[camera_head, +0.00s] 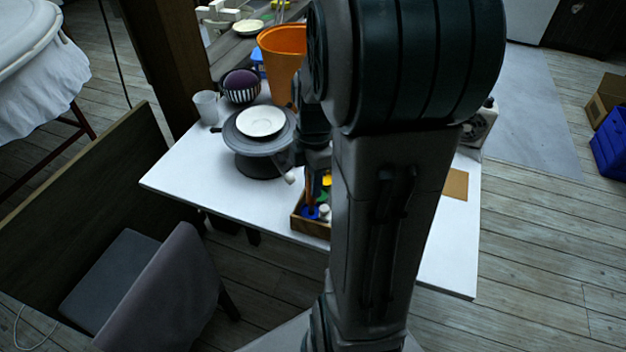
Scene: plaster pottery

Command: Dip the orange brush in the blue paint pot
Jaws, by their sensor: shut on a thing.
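My gripper (306,170) is partly hidden behind my own arm, above the wooden paint tray (313,228). It is shut on the orange brush (307,189), which shows as a thin, nearly upright orange strip below it. The blue paint pot (311,213) stands in the left part of the tray. The lower end of the brush is at the blue pot in this view; I cannot tell whether it is inside, touching or just above it. White, green and yellow items show beside the pot. My arm hides the tray's right part.
A grey turntable (256,164) with a white plate (260,121) stands close left of the tray. Behind are an orange bucket (281,62), a striped bowl (240,88) and a clear cup (206,106). The white table's (187,181) front left is clear. A chair (150,290) stands in front.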

